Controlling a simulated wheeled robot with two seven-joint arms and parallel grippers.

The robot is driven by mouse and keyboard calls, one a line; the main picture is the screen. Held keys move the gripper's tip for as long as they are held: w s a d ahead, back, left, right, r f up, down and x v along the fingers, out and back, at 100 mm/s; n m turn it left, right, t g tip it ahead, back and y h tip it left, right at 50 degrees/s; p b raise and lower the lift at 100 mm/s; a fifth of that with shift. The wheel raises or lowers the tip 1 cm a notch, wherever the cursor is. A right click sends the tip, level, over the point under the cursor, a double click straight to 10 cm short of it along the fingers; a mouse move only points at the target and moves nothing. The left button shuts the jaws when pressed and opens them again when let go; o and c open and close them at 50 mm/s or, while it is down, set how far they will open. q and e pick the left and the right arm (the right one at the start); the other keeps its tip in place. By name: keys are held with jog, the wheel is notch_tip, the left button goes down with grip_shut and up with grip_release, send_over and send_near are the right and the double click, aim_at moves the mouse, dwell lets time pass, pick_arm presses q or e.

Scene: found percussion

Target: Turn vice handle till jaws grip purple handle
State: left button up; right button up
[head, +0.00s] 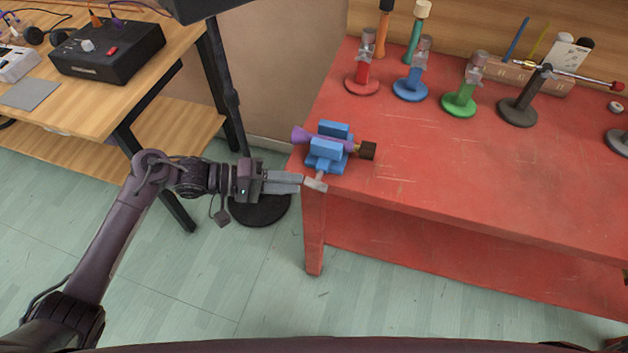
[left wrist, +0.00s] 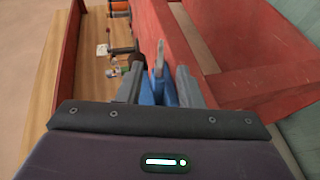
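A blue vice (head: 325,151) stands at the near left corner of the red table. A mallet lies between its two jaws, with its purple handle (head: 301,135) sticking out left and its dark brown head (head: 367,151) out right. I cannot tell whether the jaws touch it. The grey vice handle (head: 316,184) is at the vice's near side, by the table edge. My left gripper (head: 301,182) is at this handle. In the left wrist view its fingers are apart, with the vice handle (left wrist: 159,57) showing between and beyond them. My right gripper is not in view.
On the red table (head: 440,165), red (head: 362,87), blue (head: 411,89), green (head: 459,104) and black (head: 517,111) stands line the back. A black box (head: 108,52) is on the wooden desk at left. A black pole stands behind my left gripper. The red table's front is clear.

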aim_at(316, 184)
pick_arm(q)
jog(key=x, duration=0.6)
jog(key=shift+w+d+f, duration=0.1)
jog(key=shift+d, duration=0.05)
grip_shut()
